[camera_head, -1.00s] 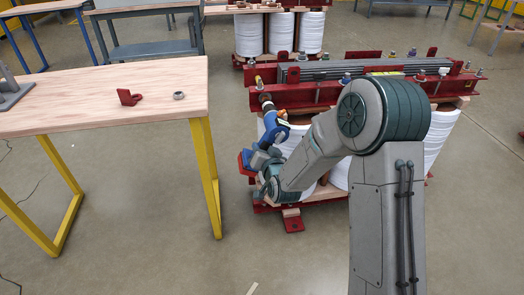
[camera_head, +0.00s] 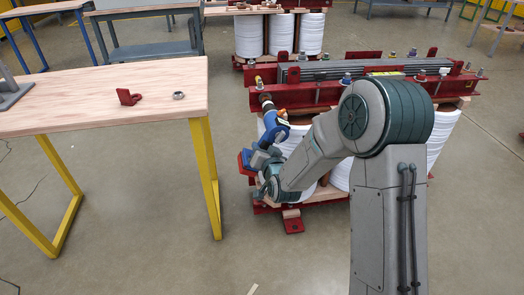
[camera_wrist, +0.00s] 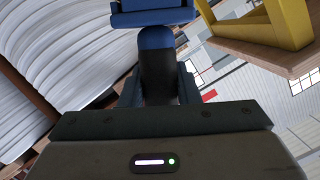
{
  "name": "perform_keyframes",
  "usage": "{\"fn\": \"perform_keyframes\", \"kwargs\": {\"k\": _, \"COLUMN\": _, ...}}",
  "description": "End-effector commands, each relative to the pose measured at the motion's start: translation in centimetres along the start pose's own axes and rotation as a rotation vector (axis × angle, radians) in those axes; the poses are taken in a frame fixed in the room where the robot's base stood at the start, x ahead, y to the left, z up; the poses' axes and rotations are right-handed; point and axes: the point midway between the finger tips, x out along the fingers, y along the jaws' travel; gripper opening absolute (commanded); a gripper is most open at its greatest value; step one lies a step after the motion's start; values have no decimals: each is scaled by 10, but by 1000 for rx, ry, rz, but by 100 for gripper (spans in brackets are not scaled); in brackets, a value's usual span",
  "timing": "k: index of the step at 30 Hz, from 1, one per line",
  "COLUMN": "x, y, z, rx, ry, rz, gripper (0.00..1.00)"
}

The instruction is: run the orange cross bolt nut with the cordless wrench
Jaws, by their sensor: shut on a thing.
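The blue cordless wrench (camera_head: 275,129) is in my gripper (camera_head: 262,160), at the near left end of the red-framed transformer core (camera_head: 300,96). In the wrist view its dark handle and blue body (camera_wrist: 165,40) stand between my gripper's fingers (camera_wrist: 160,90), which are shut on it.
A wooden table with yellow legs (camera_head: 60,105) stands at the left, bearing a red bracket (camera_head: 128,97) and a loose nut (camera_head: 179,95). White coils (camera_head: 440,135) stand under the core. The floor between table and core is clear.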

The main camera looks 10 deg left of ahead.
Motion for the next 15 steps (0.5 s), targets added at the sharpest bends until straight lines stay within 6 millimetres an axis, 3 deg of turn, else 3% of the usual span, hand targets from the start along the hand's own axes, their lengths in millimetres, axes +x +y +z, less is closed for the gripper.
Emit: {"fn": "perform_keyframes", "kwargs": {"k": 15, "x": 12, "y": -1, "z": -5, "rx": -1, "ry": 7, "rz": -4, "gripper": 0}}
